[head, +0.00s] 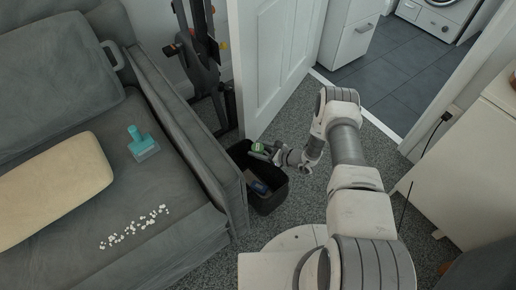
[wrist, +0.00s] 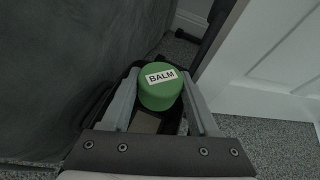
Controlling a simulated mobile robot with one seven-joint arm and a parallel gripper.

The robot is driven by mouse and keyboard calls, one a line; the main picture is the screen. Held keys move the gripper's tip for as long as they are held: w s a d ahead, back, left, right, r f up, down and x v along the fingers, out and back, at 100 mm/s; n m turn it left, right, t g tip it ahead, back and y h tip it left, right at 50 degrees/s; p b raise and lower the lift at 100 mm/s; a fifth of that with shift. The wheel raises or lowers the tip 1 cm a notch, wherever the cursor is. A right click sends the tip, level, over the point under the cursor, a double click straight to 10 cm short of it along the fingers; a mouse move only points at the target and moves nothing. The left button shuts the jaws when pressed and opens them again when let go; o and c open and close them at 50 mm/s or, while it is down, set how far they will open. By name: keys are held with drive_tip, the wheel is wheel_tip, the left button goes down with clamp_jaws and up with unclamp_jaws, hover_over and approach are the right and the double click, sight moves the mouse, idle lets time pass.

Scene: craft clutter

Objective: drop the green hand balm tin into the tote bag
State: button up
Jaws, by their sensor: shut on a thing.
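The green balm tin (wrist: 160,92) has a white label reading BALM. My gripper (wrist: 160,98) is shut on it, one finger on each side. In the head view the tin (head: 258,148) is held by my gripper (head: 264,151) over the opening of the black tote bag (head: 268,204). The bag stands on the carpet beside the sofa arm. A blue item and something dark show inside it. In the wrist view the bag (wrist: 97,112) lies below the tin, largely hidden by the tin and fingers.
The grey sofa (head: 205,150) is left of the bag, holding a tan cushion (head: 50,187), a teal brush-like tool (head: 142,143) and scattered white bits (head: 135,227). A white door (head: 275,60) stands behind the bag. A white cabinet (head: 470,170) is at right.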

wheel_tip(320, 180, down, 5)
drive_tip(key=b, duration=0.3)
drive_tip(key=shift+r, duration=0.1)
drive_tip(key=o, duration=1.4)
drive_tip(key=shift+o, duration=0.2)
drive_tip(key=p+v, duration=0.5)
drive_tip(key=v, duration=1.2)
drive_tip(key=shift+r, duration=0.15)
drive_tip(key=shift+d, duration=0.1)
